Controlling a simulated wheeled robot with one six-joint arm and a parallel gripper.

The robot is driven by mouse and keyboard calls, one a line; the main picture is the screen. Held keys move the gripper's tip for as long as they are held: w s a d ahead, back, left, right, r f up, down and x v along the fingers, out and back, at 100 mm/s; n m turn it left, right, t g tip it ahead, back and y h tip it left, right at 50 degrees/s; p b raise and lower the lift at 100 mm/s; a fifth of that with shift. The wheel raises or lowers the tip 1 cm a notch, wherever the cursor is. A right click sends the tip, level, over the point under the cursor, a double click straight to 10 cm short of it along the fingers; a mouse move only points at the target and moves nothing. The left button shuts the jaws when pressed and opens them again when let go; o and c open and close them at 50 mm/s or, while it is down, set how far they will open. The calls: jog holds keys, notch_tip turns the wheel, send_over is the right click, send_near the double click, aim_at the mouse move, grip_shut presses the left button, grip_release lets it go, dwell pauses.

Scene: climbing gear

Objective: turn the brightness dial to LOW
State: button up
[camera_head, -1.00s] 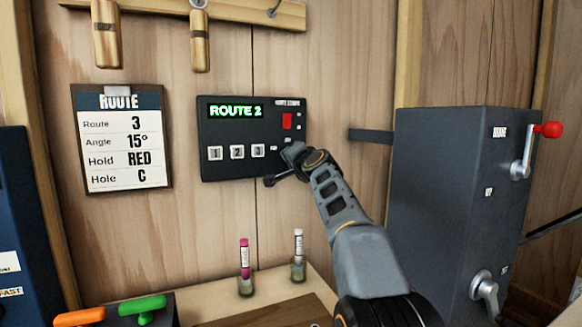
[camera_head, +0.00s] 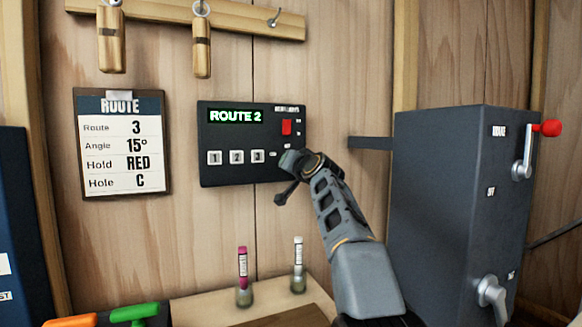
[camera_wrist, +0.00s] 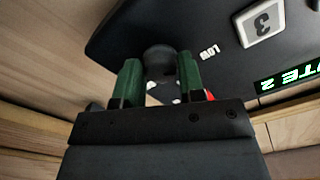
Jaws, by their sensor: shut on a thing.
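The dark control panel (camera_head: 228,172) hangs on the wooden wall with a green "ROUTE 2" display, buttons 1, 2 and 3, and a red switch. The brightness dial (camera_wrist: 159,58) is a dark round knob beside the printed LOW label (camera_wrist: 209,51) in the wrist view. My gripper (camera_wrist: 159,82) has its green fingers on either side of the dial, shut on it. In the head view my gripper (camera_head: 288,176) is at the panel's lower right corner and hides the dial. I cannot tell where the dial's pointer sits.
A route card (camera_head: 123,143) hangs left of the panel. A grey box (camera_head: 440,200) with a red-knobbed lever (camera_head: 547,128) stands to the right. Two small vials, pink-topped (camera_head: 242,268) and white-topped (camera_head: 298,266), stand on the ledge below. Hanging wooden grips (camera_head: 111,40) are above.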

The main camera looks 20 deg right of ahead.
dwell(0.3)
jog(key=o, duration=0.9)
jog(key=s+b, duration=0.4)
jog(key=s, duration=0.9)
jog(key=shift+s+b, duration=0.3)
jog(key=shift+s, duration=0.1)
jog(key=shift+a, duration=0.1)
jog(key=s+a+f+n+g+y+p, duration=0.2)
jog(key=s+a+f+g+p, duration=0.2)
jog(key=a+f+g+p, duration=0.6)
jog(key=s+a+f+n+g+h+p, duration=0.2)
jog(key=s+a+f+n+g+p, duration=0.1)
jog(key=s+f+p, duration=0.9)
jog(key=s+f+n+g, duration=0.1)
jog(key=s, duration=0.3)
jog(key=shift+s+f, duration=0.25)
jog(key=shift+f, duration=0.15)
